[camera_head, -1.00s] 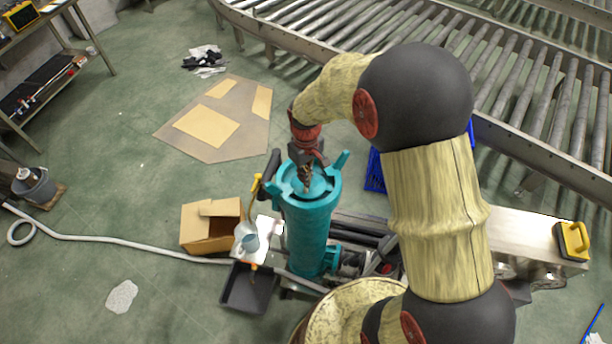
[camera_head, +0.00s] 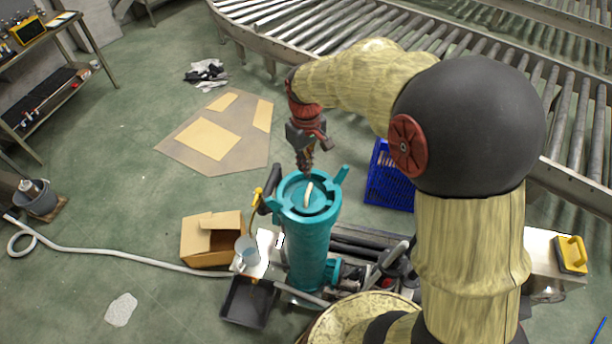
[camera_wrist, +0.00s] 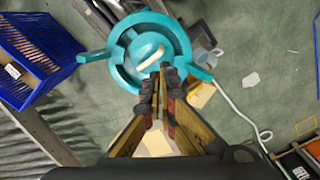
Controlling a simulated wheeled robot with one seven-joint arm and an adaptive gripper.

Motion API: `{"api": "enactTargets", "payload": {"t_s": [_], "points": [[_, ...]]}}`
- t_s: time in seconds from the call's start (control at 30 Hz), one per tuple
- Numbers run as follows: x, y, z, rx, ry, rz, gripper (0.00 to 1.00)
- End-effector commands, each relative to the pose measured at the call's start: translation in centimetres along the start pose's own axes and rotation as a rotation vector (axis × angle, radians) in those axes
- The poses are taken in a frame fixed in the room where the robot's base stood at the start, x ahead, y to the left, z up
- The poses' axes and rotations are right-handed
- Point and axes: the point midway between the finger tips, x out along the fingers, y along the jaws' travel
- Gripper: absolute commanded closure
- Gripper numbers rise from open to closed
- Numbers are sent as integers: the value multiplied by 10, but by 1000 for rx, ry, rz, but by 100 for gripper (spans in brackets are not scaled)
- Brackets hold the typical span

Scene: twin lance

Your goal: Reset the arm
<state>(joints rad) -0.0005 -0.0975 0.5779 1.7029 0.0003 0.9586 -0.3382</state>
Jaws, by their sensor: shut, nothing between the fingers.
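My gripper (camera_head: 306,170) points down above the teal cylindrical housing (camera_head: 308,240), whose top carries a round lid with a pale curved handle (camera_head: 308,194). The gripper is shut and empty. Its tips look a little above the lid, just behind the handle in the head view. In the wrist view, the fingertips (camera_wrist: 162,75) meet in front of the teal lid (camera_wrist: 128,50). The pale handle (camera_wrist: 150,60) shows just beyond the tips, apart from them as far as I can tell.
A blue crate (camera_head: 391,180) stands right of the housing, near the roller conveyor (camera_head: 400,40). A cardboard box (camera_head: 211,240), a black tray (camera_head: 248,302) and a white jug (camera_head: 247,252) are at its left. A pale hose (camera_head: 130,257) crosses the floor. Open floor lies left.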

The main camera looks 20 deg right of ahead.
Motion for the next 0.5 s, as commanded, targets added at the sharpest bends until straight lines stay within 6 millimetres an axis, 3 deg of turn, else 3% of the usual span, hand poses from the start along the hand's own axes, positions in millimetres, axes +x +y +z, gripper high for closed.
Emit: {"api": "enactTargets", "payload": {"t_s": [0.2, 0.5], "points": [[-13, 0, 0, 0, 0, 0, 100], [-10, 0, 1, 53, 1, 0, 100]]}}
